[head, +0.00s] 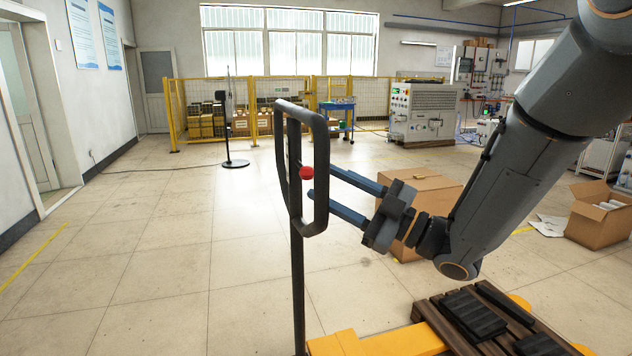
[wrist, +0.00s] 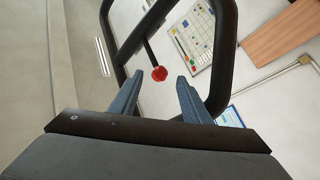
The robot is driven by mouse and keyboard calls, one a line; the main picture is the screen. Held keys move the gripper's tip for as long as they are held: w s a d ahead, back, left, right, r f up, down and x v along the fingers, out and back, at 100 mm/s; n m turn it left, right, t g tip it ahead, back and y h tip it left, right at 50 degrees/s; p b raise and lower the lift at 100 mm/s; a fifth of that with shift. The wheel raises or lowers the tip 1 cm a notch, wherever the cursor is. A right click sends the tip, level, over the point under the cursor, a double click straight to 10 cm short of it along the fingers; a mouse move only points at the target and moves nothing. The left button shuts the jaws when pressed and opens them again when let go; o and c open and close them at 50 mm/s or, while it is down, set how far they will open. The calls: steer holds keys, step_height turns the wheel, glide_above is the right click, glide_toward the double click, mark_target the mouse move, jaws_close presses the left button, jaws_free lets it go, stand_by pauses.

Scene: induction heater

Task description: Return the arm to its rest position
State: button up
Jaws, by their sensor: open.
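My gripper (head: 326,192) is at the end of my dark grey arm, which reaches in from the right in the head view. Its two blue-grey fingers are apart and point left toward the black handle frame (head: 322,150). Nothing is between the fingers in the wrist view (wrist: 160,88). A red knob (head: 306,172) shows within the frame near the fingertips. In the wrist view the red knob (wrist: 159,74) appears just beyond and between the fingertips, with the black frame (wrist: 227,50) around it. I cannot tell whether the fingers touch the frame.
A yellow cart with a dark slatted deck (head: 440,318) is below my arm. A cardboard box (head: 425,195) stands behind the gripper, and an open box (head: 598,215) is at right. The floor at left is clear. Yellow fencing (head: 200,110) stands at the back.

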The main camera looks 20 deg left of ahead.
steer(key=shift+v, duration=1.1)
